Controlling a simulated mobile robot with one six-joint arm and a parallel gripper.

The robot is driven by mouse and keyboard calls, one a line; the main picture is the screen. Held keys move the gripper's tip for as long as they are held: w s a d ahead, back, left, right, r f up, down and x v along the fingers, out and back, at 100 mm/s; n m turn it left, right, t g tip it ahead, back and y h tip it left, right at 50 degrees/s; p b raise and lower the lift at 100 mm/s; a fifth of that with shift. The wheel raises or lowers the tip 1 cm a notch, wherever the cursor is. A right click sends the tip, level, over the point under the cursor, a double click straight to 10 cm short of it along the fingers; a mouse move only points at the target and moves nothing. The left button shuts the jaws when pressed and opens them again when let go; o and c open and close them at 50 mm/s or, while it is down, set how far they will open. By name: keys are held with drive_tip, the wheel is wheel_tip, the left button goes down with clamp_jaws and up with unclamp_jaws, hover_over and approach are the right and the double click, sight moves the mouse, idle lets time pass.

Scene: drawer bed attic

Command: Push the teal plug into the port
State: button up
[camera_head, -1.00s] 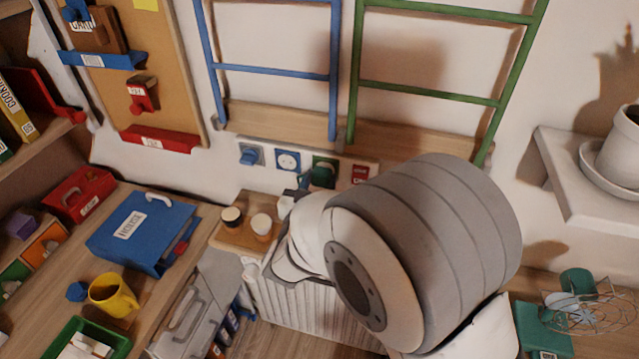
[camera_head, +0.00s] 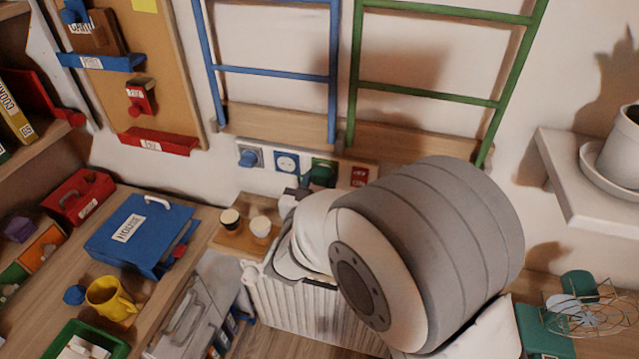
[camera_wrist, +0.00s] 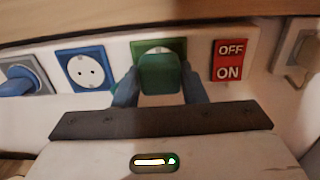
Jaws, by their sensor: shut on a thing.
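The teal plug (camera_wrist: 160,73) is held between the two fingers of my gripper (camera_wrist: 160,88) in the wrist view. It is in front of the green port plate (camera_wrist: 176,45), covering most of its socket. A pale strip of the socket shows above the plug. Whether the plug is fully seated or a small gap remains cannot be told. In the head view the plug (camera_head: 321,174) is at the green plate on the wall strip, and my arm hides most of the gripper.
A blue socket (camera_wrist: 85,70) and a socket with a blue plug (camera_wrist: 18,82) are left of the port; a red OFF/ON switch (camera_wrist: 229,60) is right. A wooden ledge (camera_wrist: 110,18) runs above. Two cups (camera_head: 260,226) stand on a small wooden shelf below.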

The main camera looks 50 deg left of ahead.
drive_tip(key=o, duration=1)
drive_tip(key=shift+s, duration=0.1)
drive_tip(key=b+v, duration=0.1)
drive_tip(key=v, duration=0.6)
drive_tip(key=shift+s+d, duration=0.25)
